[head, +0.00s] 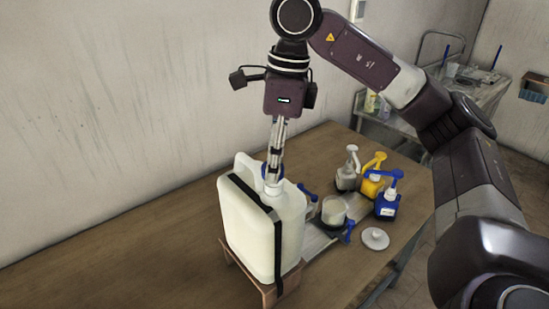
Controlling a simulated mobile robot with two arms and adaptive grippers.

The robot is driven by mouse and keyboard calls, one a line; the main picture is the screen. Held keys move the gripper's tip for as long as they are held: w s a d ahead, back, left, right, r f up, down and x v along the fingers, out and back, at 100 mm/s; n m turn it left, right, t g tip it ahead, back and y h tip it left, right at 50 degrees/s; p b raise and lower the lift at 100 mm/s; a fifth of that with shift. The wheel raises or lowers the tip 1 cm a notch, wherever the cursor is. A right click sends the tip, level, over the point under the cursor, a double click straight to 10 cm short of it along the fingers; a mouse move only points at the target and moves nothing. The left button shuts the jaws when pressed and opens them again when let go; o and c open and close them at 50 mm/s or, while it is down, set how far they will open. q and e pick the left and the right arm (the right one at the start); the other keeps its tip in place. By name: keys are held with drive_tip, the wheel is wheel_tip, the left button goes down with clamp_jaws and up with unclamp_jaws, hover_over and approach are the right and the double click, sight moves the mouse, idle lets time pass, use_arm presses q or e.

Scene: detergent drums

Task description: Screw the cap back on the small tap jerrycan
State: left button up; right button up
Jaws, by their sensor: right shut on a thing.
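My right gripper (272,178) points straight down over the neck. Its fingers are shut on a small cap (273,188), which looks pale and is at the neck opening. The fingers partly hide it, so I cannot tell how it is seated on the thread. A blue part shows beside the fingers. My left gripper is not in view.
A wooden stand (266,292) bears the jerrycan on the table (120,250). To its right are a clear beaker (334,211), a white round lid (375,239), and grey (346,178), yellow (371,186) and blue (387,207) pump bottles. The table's left is clear.

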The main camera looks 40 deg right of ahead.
drive_tip(key=shift+s+f, duration=0.2)
drive_tip(key=shift+f, duration=0.05)
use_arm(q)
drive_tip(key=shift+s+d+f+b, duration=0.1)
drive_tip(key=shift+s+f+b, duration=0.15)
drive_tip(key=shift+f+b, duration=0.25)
use_arm(e)
drive_tip(key=shift+s+f, duration=0.15)
drive_tip(key=shift+f, duration=0.05)
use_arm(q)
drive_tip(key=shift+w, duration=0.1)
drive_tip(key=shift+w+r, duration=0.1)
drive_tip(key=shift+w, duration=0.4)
use_arm(e)
drive_tip(key=shift+r, duration=0.1)
drive_tip(key=shift+w, duration=0.2)
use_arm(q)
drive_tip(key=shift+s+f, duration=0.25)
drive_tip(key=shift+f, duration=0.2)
use_arm(e)
drive_tip(key=shift+f, duration=0.5)
use_arm(q)
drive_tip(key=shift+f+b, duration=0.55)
drive_tip(key=shift+b, duration=0.25)
use_arm(e)
drive_tip(key=shift+f, duration=0.7)
idle(0.4)
